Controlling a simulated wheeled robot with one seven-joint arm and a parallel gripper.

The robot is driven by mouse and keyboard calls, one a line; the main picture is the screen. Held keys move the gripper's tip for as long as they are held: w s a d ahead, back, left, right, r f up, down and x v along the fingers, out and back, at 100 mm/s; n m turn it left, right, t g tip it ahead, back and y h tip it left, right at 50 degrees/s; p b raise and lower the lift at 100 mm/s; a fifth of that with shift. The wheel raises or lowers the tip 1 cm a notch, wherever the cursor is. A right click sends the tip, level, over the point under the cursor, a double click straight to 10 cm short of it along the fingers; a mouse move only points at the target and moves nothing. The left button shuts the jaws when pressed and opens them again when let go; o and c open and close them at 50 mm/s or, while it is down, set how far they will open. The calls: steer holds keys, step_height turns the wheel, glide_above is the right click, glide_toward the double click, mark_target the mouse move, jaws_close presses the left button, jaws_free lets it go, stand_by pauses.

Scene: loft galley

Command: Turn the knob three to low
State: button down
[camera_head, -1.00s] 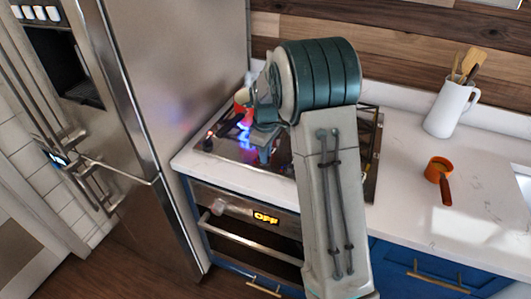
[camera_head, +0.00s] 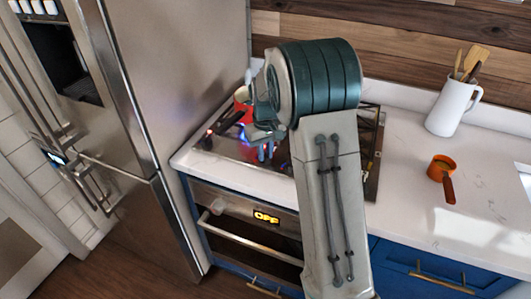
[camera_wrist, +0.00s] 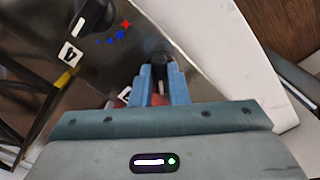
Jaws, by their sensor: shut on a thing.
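My gripper (camera_wrist: 160,84) has its two blue fingers closed on a black knob (camera_wrist: 157,62) on the dark cooktop in the wrist view. A label beside the fingers (camera_wrist: 123,95) is partly hidden, and I cannot read its number surely. Another black knob (camera_wrist: 92,14) with a white mark is at the upper left, near a tag reading 4 (camera_wrist: 70,54). Blue dots and a red star (camera_wrist: 125,24) are printed between the knobs. In the head view my gripper (camera_head: 265,151) is low over the cooktop (camera_head: 228,145); the held knob is hidden there.
A red item (camera_head: 242,105) and a blue glow show on the cooktop behind my gripper. An orange pan (camera_head: 441,168) and a white utensil jug (camera_head: 452,108) stand on the right counter. The steel fridge (camera_head: 175,80) is close on the left. The oven display (camera_head: 266,217) reads OFF.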

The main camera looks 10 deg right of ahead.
steer(key=shift+m, duration=1.2)
steer(key=shift+a+r, duration=0.1)
steer(key=c, duration=1.4)
jaws_free()
step_height(320, 180, up, 14)
steer(key=b, duration=0.1)
